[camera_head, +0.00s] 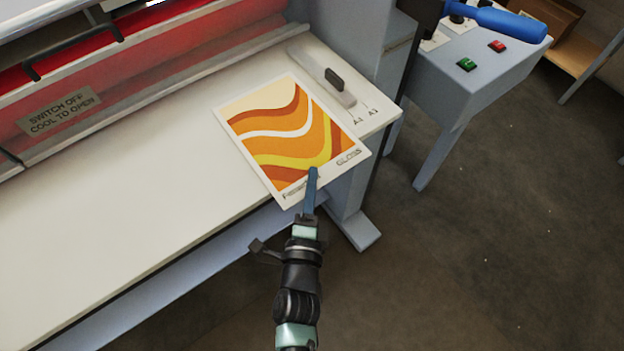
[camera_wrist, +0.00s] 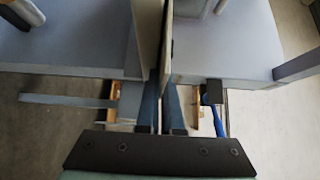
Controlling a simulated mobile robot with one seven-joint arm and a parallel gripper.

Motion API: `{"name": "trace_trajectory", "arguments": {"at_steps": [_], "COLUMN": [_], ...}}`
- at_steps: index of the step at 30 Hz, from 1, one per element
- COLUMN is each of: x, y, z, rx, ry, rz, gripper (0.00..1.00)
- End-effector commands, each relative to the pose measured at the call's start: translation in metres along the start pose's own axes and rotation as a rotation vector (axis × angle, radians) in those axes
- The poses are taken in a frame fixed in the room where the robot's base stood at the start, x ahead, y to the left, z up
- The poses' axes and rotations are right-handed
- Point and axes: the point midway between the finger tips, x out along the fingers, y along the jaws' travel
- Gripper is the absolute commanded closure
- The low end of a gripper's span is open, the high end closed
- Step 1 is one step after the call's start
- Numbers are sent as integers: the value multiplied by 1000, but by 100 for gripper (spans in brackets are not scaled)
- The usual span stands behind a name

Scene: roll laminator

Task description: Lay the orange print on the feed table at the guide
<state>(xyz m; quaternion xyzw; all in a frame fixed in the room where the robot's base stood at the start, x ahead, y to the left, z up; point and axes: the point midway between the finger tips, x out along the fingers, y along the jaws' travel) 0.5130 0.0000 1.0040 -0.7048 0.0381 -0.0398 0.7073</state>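The orange print (camera_head: 285,125) is a white-bordered sheet with orange, yellow and white waves. It is over the right end of the cream feed table (camera_head: 110,215), its near edge out past the table's front edge. I cannot tell whether it touches the tabletop. The guide (camera_head: 322,72), a grey bar with a black knob, lies just beyond the print's right edge, with a narrow gap between. My gripper (camera_head: 312,178) pinches the print's near edge. In the wrist view my gripper's blue fingers (camera_wrist: 162,110) are close together, with a thin pale edge running between them.
Size marks (camera_head: 364,114) are printed right of the guide. The red laminator cover (camera_head: 190,50) with a warning label (camera_head: 58,110) runs behind the table. A grey control box (camera_head: 480,70) with green and red buttons stands at right. Dark floor (camera_head: 480,260) is clear in front.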

Motion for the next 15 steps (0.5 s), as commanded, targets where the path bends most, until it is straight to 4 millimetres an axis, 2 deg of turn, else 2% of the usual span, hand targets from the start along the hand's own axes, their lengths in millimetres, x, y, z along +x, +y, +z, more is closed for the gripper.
{"name": "trace_trajectory", "arguments": {"at_steps": [2, 8, 15], "x": [0, 0, 0], "y": [4, 3, 3], "z": [0, 0, 0], "rx": [1, 0, 0], "ry": [0, 0, 0], "rz": [-1, 1, 1], "gripper": [100, 67, 67]}}
